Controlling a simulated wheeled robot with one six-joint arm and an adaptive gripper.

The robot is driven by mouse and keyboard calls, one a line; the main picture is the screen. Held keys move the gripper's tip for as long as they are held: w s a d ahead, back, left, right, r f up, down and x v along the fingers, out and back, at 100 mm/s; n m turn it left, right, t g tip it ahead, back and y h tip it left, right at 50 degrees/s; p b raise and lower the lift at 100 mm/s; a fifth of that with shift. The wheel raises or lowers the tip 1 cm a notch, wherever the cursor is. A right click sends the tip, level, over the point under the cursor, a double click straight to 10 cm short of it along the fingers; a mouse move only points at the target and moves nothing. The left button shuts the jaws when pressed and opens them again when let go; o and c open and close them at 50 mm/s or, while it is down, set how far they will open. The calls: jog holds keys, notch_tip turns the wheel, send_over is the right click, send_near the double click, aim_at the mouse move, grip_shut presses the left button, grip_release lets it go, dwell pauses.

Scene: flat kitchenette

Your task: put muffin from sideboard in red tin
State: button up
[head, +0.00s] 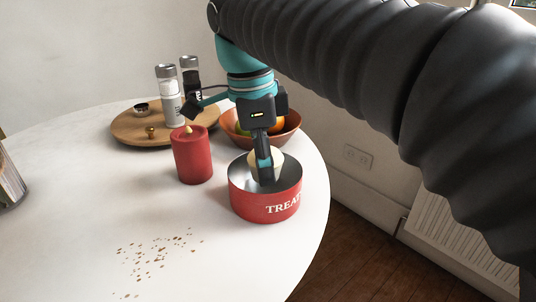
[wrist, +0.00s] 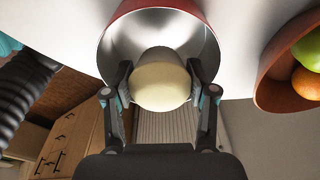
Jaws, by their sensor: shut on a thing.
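The red tin (head: 262,207), lettered "TREAT" as far as I can see, stands open on the white round table near its right edge. In the wrist view its shiny inside and red rim (wrist: 198,12) show behind the muffin. The pale muffin (wrist: 159,82) is between the two fingers of my gripper (wrist: 160,92), which is shut on it. In the head view my gripper (head: 264,172) points down into the tin's mouth, and the pale muffin (head: 278,158) shows partly behind the finger. Whether the muffin touches the tin's floor is hidden.
A red candle (head: 192,155) stands just left of the tin. A fruit bowl (head: 290,132) is close behind it. A wooden board (head: 145,129) with two shakers (head: 171,98) is at the back. Crumbs (head: 155,255) lie on the table (head: 70,210), whose front is otherwise clear.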

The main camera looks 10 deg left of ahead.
jog(key=shift+f+b, duration=1.5)
jog(key=shift+f, duration=0.8)
dwell(1.2)
jog(key=o, duration=1.2)
jog(key=shift+o, duration=0.2)
jog(key=r, duration=0.4)
jog(key=a+r, duration=0.1)
jog(key=r, duration=0.7)
jog(key=shift+s+a, duration=0.15)
jog(key=shift+s, duration=0.05)
jog(key=s+d+f+n+t+p, duration=0.2)
jog(key=s+d+f+n, duration=0.2)
jog(key=d+f+n, duration=0.3)
jog(key=s+d+f+n+t+y+p, duration=0.1)
jog(key=d+f+n, duration=0.6)
jog(key=d+f, duration=0.8)
jog(key=s+d+t+p, duration=0.1)
jog(key=s+d+t, duration=0.1)
jog(key=s, duration=0.1)
jog(key=shift+s+d+f+n, duration=0.25)
jog(key=shift+d+f+n, duration=0.1)
jog(key=shift+d+n, duration=0.05)
